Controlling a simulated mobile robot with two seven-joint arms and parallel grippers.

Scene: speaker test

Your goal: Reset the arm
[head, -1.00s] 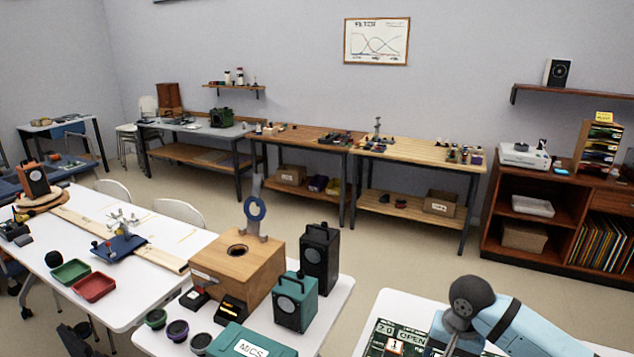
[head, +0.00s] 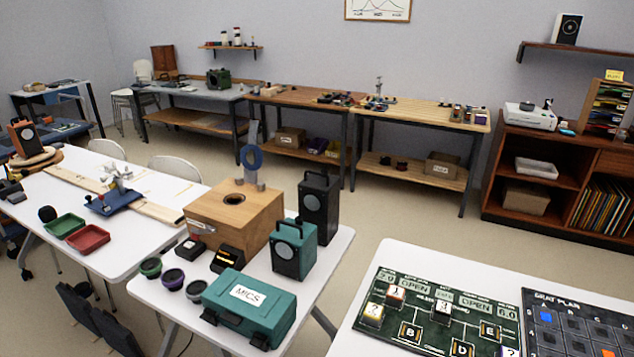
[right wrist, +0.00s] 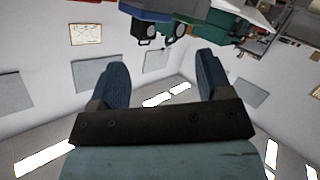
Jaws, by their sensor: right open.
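My right gripper (right wrist: 160,88) shows in the right wrist view. Its two dark blue fingers stand wide apart with nothing between them. That view is upside down, with ceiling lights low in the picture and table things along the top. My right arm does not show in the head view now. My left gripper is in neither view now.
A white table (head: 345,240) holds a wooden box (head: 235,215), black (head: 318,205) and teal (head: 293,247) speakers and a teal MICS case (head: 248,305). A table at front right (head: 400,254) bears a green board (head: 435,310) and a dark grid board (head: 580,325). Floor shows between these tables.

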